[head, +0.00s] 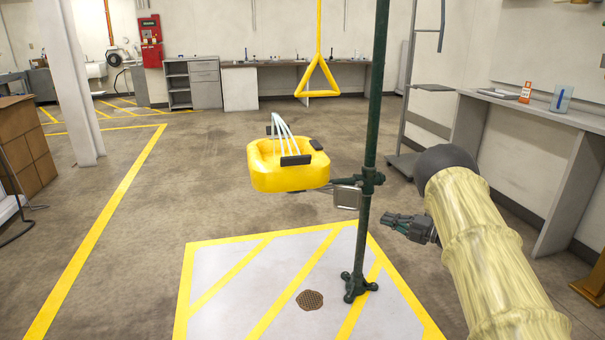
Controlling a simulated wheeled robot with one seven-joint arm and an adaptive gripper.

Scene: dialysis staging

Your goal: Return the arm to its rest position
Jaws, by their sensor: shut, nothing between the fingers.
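My gripper (400,222) is in the right half of the head view. It is shut and empty, at the end of my arm, which reaches in from the lower right in a pale yellowish sleeve. The gripper points left toward a dark green pole (365,200) and appears a little to its right. I cannot tell the exact gap in depth. A yellow basin (285,178) with pale curved tubes and dark clips sits left of the pole, on a bracket attached to it.
A yellow triangle handle (317,93) hangs behind. A grey wall counter (545,115) is at right. Brown boxes (25,145) stand at left. The floor at left is open.

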